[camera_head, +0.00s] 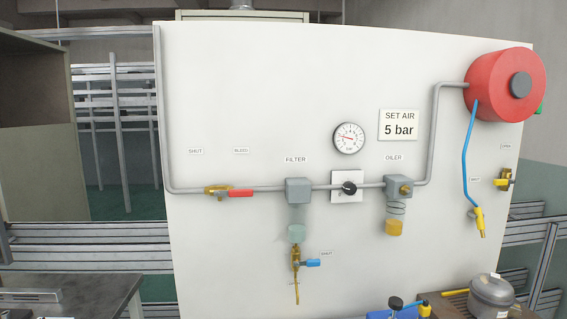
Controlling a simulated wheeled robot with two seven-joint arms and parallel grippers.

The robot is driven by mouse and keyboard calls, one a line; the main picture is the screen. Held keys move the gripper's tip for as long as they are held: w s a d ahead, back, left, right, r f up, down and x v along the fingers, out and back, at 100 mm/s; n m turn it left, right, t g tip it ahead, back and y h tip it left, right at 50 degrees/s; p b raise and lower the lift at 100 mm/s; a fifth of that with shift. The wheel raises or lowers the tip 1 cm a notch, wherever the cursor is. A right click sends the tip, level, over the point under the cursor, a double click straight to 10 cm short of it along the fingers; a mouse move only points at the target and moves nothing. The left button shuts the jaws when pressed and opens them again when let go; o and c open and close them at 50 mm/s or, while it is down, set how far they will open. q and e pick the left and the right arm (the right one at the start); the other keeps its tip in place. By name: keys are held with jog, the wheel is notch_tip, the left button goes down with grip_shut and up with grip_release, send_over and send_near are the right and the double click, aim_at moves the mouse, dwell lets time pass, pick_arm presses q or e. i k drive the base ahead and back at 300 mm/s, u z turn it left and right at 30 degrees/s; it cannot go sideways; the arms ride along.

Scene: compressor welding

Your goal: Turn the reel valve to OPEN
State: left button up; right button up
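The reel valve (504,181) is a small yellow and brass fitting near the right edge of the white panel, below the red hose reel (490,95). A label that seems to read OPEN (505,147) is above it, and one that seems to read SHUT (475,180) is to its left. The valve is too small to tell which way its handle points. A blue hose (466,150) hangs from the reel to a yellow nozzle (479,220), left of and below the valve. Neither of my grippers is in view.
The white panel (260,90) carries a pipe with a red-handled valve (238,193), filter (298,190), black knob (349,188), oiler (398,188) and gauge (349,138). A blue-handled drain valve (311,262) hangs below.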

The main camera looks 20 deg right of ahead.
aim_at(496, 182)
jog(key=z, duration=2.15)
jog(key=k, duration=1.25)
jog(key=z, duration=0.9)
jog(key=i, duration=1.35)
jog(key=z, duration=0.6)
jog(key=i, duration=1.5)
jog(key=u, duration=1.05)
jog(key=i, duration=0.9)
jog(key=u, duration=1.1)
